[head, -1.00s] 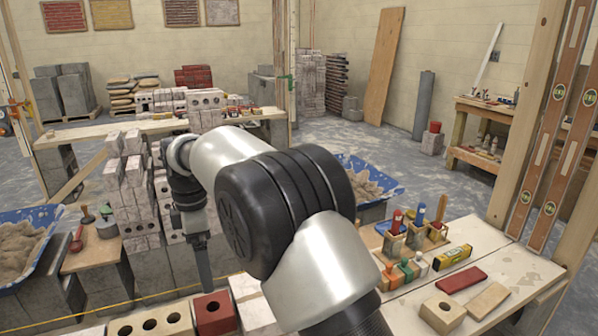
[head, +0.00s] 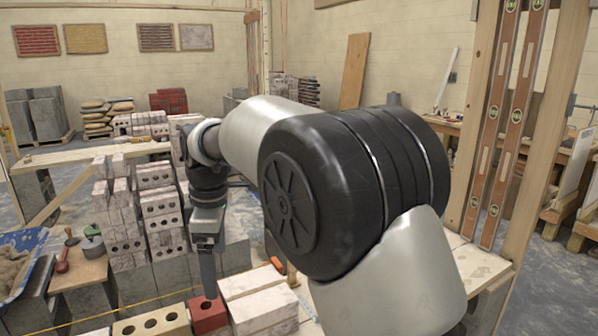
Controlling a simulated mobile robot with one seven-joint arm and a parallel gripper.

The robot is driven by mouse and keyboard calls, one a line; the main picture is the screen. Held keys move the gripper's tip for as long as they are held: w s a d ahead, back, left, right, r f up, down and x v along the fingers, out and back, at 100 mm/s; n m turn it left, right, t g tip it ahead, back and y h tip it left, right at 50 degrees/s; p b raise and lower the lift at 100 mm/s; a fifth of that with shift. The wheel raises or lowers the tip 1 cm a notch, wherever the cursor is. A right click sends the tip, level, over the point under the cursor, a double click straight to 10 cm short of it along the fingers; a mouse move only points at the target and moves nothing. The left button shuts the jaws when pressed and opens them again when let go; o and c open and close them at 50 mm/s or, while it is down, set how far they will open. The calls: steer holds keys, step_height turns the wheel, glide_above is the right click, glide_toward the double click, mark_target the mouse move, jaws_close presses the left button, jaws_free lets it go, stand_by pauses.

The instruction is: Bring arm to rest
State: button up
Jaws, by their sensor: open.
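My gripper (head: 208,278) hangs at the end of my arm, left of the middle in the head view, pointing down. Its fingers reach close to a red brick (head: 208,315) in the row at the bottom. I cannot tell from this angle whether they touch the brick. I see the fingers nearly edge-on. My arm's large black elbow joint fills the middle and right of the view and hides much of the bench behind it.
A yellow holed brick (head: 152,325) and pale bricks (head: 258,303) flank the red one. Stacked bricks (head: 160,205) stand behind my gripper. A blue tub (head: 25,240) is at the left, beside a board with tools (head: 82,272). Upright levels (head: 497,130) lean at the right.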

steer(key=s+d+r+m+t+p, duration=0.1)
steer(key=s+d+r+m+p, duration=0.3)
steer(key=d+r, duration=0.45)
steer(key=s+d+r+m+t+p, duration=0.1)
steer(key=s+d+r+m+p, duration=0.3)
steer(key=d+r, duration=0.5)
steer(key=s+d+r+m+t+p, duration=0.2)
steer(key=s+d+m+p, duration=0.5)
steer(key=s+d+m, duration=0.4)
steer(key=s+d, duration=0.2)
steer(key=s, duration=0.1)
steer(key=shift+d+r+t+h, duration=0.3)
steer(key=shift+r+t, duration=0.1)
